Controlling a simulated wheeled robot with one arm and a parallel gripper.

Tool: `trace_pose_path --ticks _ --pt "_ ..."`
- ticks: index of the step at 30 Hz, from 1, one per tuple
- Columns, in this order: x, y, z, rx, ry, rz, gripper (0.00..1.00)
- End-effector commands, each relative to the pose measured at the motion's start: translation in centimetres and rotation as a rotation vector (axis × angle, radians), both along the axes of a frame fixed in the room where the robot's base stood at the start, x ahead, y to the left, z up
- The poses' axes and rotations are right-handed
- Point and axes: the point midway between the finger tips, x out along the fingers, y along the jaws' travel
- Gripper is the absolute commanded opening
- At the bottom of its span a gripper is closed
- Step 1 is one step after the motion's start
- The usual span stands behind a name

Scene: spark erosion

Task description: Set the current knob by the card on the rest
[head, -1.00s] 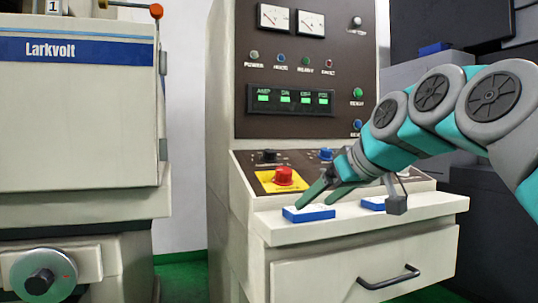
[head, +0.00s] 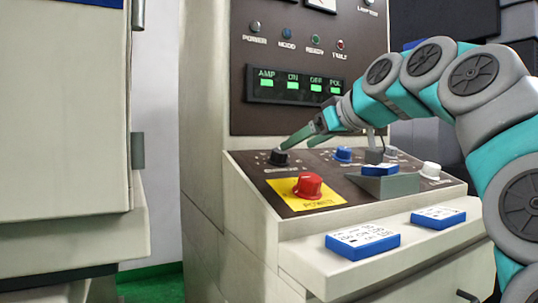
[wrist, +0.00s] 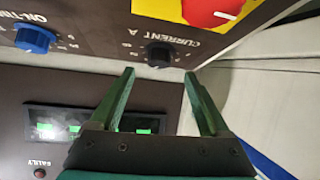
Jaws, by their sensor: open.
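The black current knob (head: 278,157) sits at the back left of the sloped panel. It also shows in the wrist view (wrist: 158,54), beside the label "CURRENT A". My gripper (head: 295,141) is at this knob, its green fingers reaching down from the right. In the wrist view my gripper (wrist: 158,73) is open, with the knob just beyond the gap between the fingertips; I cannot tell whether they touch it. A blue-edged card (head: 380,169) lies on the grey rest (head: 392,185) on the panel. Its writing is too small to read.
A red knob (head: 307,184) on a yellow plate stands in front of the current knob. A blue knob (head: 342,153) and a white knob (head: 431,170) are to the right. Two more cards, a nearer one (head: 362,240) and a farther one (head: 438,216), lie on the ledge.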

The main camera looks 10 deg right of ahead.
Motion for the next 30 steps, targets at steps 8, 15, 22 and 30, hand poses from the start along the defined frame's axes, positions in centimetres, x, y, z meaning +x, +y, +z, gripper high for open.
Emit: trace_pose_path --ticks 8,15,22,30 --pt "1.7 0.8 -0.8 -0.001 0.002 0.001 0.80" --pt "4.8 2.2 -2.1 0.000 -0.001 -0.001 0.80" --pt "6.4 2.9 -2.8 0.001 -0.002 -0.001 0.80" --pt "6.5 3.0 -2.9 0.001 -0.003 -0.002 0.73"
